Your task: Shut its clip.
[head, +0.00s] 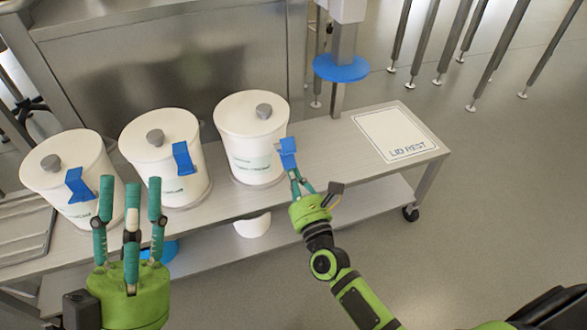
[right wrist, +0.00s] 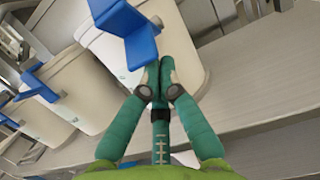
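Three white lidded canisters stand in a row on the metal bench: left (head: 58,172), middle (head: 190,188) and right (head: 250,160). Each has a grey knob and a blue clip at its rim. The right canister's clip (head: 288,152) juts out at its right side; it shows large in the right wrist view (right wrist: 142,50). My right gripper (head: 299,182) is just below that clip. Its fingers are drawn together (right wrist: 155,72), tips at or very near the clip's lower end; contact is unclear. My left gripper (head: 131,195) is open and empty, fingers upward, before the left and middle canisters.
A white panel marked "LID REST" (head: 394,133) lies on the bench to the right, with bare bench between. A grey column with a blue disc (head: 341,68) stands behind the bench. A lower shelf (head: 350,200) holds a white container (head: 252,226). Wire trays lie far left.

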